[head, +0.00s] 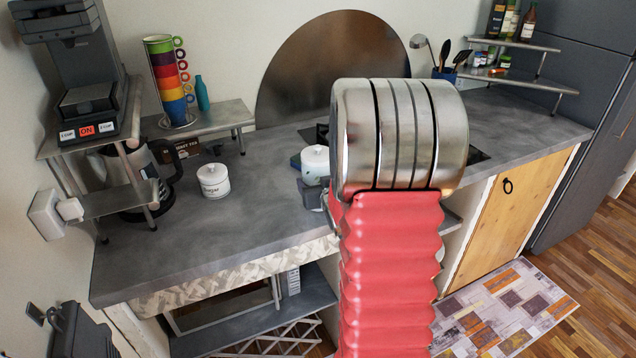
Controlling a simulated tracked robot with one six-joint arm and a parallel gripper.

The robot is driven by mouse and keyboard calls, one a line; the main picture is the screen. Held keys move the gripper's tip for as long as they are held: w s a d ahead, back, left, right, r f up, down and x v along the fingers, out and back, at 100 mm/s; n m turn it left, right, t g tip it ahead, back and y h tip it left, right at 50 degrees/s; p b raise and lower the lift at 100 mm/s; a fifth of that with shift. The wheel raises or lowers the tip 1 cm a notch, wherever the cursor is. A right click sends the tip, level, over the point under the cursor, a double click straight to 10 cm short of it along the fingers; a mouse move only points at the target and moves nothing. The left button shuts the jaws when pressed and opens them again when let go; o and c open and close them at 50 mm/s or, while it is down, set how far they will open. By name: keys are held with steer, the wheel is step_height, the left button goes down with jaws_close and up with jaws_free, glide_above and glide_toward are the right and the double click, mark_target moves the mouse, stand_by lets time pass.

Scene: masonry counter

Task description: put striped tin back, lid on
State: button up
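I cannot make out a striped tin in the head view. A white lidded canister (213,181) with dark lettering that looks like "Sugar" stands upright on the grey counter (255,215), its lid on. A second white lidded pot (315,163) shows just left of my arm, partly cut off by it. A dark grey blocky shape (310,194) lies just below this pot; it may be part of my gripper, but I cannot tell. My large silver and red arm hides the middle of the counter, and my fingertips cannot be made out.
A rack of coloured mugs (168,80) and a blue bottle (202,93) stand on a raised shelf at left. A coffee machine (75,80) and glass jug (140,175) are further left. Corner shelves (515,75) hold bottles and jars. The counter's front left is clear.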

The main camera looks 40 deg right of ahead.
stand_by(0.3)
steer(key=o, duration=1.2)
steer(key=shift+f, duration=0.15)
steer(key=v, duration=1.2)
